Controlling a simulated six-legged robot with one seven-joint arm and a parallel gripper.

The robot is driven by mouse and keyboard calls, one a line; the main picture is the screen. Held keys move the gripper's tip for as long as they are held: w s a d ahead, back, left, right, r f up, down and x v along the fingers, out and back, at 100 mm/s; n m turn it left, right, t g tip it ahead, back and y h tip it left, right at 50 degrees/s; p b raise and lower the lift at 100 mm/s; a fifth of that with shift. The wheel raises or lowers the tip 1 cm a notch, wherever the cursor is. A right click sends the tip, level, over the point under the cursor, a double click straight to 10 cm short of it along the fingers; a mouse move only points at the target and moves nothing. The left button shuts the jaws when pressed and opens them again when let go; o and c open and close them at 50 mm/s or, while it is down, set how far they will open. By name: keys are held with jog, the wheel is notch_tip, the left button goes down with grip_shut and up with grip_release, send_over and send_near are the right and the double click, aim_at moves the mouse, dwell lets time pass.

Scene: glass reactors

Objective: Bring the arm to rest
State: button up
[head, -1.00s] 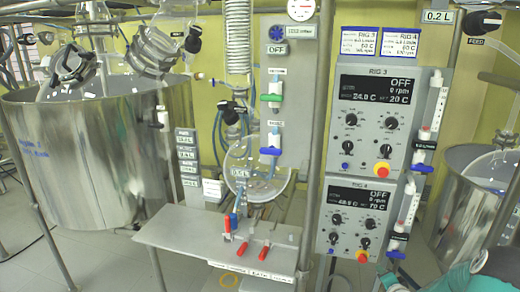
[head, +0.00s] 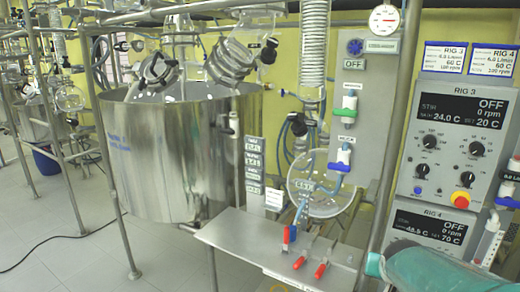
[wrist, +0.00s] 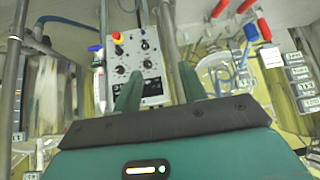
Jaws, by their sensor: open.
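My gripper (wrist: 160,70) shows in the wrist view with its two green fingers spread apart. Nothing is between the fingers. A control panel with knobs (wrist: 146,62) shows beyond them, at a distance I cannot judge. In the head view a teal part of my arm (head: 430,268) reaches in at the bottom right, in front of the lower part of the RIG 4 panel (head: 432,228). The fingers cannot be made out in that view.
The RIG 3 panel (head: 460,115) stands at the right. A large steel vessel (head: 175,160) stands at the left. A metal shelf (head: 235,232) carries red-handled clamps (head: 311,265) below a round glass vessel (head: 330,190). Posts stand around the rigs. Open floor (head: 60,240) shows at the lower left.

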jog(key=s+a+r+n+y, duration=0.1)
jog(key=s+a+r+n, duration=0.1)
jog(key=s+a, duration=0.5)
jog(key=s+a+r+n+g+y, duration=0.1)
jog(key=s+a+r+n+y, duration=0.1)
jog(key=s+a, duration=0.6)
jog(key=shift+s+r+n+g, duration=0.25)
jog(key=shift+s+n, duration=0.35)
jog(key=shift+s, duration=0.4)
